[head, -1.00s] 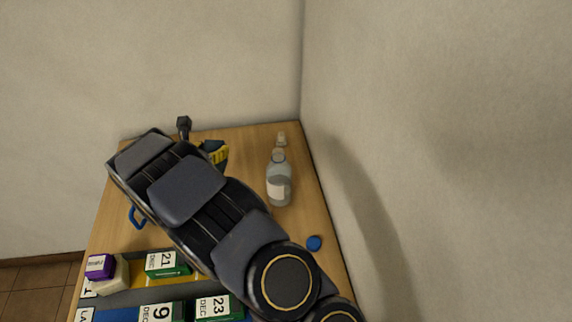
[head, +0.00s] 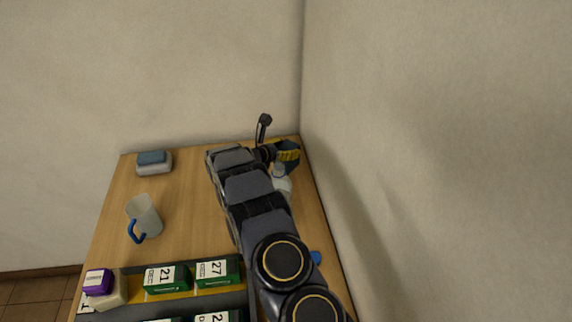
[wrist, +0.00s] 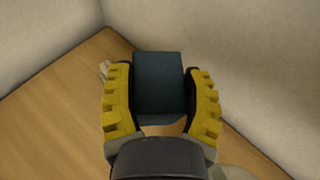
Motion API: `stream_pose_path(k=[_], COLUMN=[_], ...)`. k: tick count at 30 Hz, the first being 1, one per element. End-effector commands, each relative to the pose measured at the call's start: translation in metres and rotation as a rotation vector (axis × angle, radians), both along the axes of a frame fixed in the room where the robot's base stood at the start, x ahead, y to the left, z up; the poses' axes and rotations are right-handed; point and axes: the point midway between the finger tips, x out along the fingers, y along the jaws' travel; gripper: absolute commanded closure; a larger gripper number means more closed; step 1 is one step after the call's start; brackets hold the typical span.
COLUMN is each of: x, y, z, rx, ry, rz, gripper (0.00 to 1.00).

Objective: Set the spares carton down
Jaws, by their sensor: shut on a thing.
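My gripper (head: 284,152) is at the back right of the table, near the wall corner. In the wrist view its yellow-padded fingers (wrist: 161,95) are closed on both sides of a dark teal box, which I take for the spares carton (wrist: 159,80). No label shows on the face I see. The carton also shows in the head view as a dark teal patch (head: 291,166) beside the yellow fingers, mostly hidden. Wood shows around it, but I cannot tell whether its underside touches the table (head: 185,195).
A clear bottle (head: 283,186) stands close by, partly behind my arm. A mug with a blue handle (head: 147,215) and a blue-topped sponge-like block (head: 153,162) are at left. A divided tray (head: 195,298) holds green dated boxes (head: 217,272). A purple box (head: 99,282) sits front left. The back middle is clear.

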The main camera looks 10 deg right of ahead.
Motion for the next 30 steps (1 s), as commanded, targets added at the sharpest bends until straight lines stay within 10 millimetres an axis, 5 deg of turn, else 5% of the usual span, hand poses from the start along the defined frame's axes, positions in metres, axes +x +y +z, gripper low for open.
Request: stream_pose_path(k=[13, 25, 26, 27, 30], x=[0.000, 0.000, 0.000, 0.000, 0.000], y=[0.001, 0.001, 0.001, 0.001, 0.001], z=[-0.051, -0.056, -0.055, -0.055, -0.055], rx=[-0.003, -0.002, -0.001, -0.001, -0.001], ry=[-0.001, -0.002, -0.002, -0.002, -0.002], rz=[0.004, 0.003, 0.003, 0.003, 0.003], gripper=[0.79, 0.79, 0.33, 0.17, 0.17])
